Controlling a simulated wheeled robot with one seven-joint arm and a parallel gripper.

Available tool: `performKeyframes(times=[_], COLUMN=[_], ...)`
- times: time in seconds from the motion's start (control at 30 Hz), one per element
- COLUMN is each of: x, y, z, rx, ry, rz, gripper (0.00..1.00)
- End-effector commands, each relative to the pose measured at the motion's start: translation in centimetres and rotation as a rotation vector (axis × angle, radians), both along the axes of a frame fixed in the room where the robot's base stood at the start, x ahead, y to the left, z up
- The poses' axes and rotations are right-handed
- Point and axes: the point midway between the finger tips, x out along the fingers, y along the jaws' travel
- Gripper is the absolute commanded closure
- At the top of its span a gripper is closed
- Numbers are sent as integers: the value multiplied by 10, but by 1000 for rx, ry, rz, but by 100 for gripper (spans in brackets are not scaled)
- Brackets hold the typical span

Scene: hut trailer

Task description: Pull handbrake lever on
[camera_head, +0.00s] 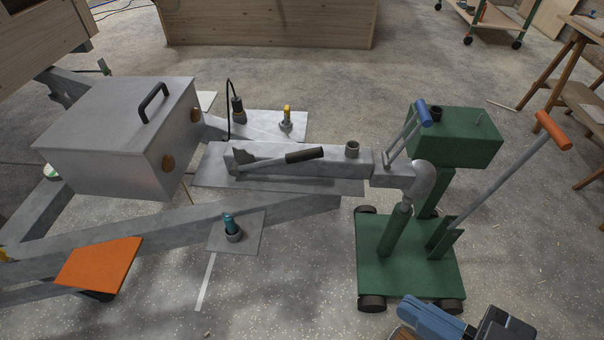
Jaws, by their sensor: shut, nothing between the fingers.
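The handbrake lever (292,157) lies along the top of the grey metal drawbar (250,173). Its dark grip points right and is tilted slightly up, and its other end meets a toothed bracket (243,157) on the drawbar. My gripper (406,331) is at the bottom edge, right of centre, partly cut off by the frame. It is shut and empty, well in front of and to the right of the lever, not touching it.
A green wheeled dolly (378,262) with an orange-handled lever (495,178) stands under the coupling (423,180), between my gripper and the drawbar. A blue-handled lever (424,113) rises by the coupling. A grey box (100,140) and orange plate (100,264) are left.

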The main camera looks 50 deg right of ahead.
Motion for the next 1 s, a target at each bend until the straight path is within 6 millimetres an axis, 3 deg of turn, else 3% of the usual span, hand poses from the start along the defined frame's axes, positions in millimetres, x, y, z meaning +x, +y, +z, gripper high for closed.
performKeyframes(times=[0.17,0.27,0.4,0.6,0.8,1.0], x=[31,60,105,174,242,289], y=[-5,-13,-29,-62,-106,-144], z=[-66,-110,-165,-232,-281,-302], rx=[283,537,909,1431,1914,2246], ry=[-120,-229,-397,-648,-892,-1054], rz=[-99,-166,-226,-224,-104,73], gripper=[100,100,100,100,100,100])
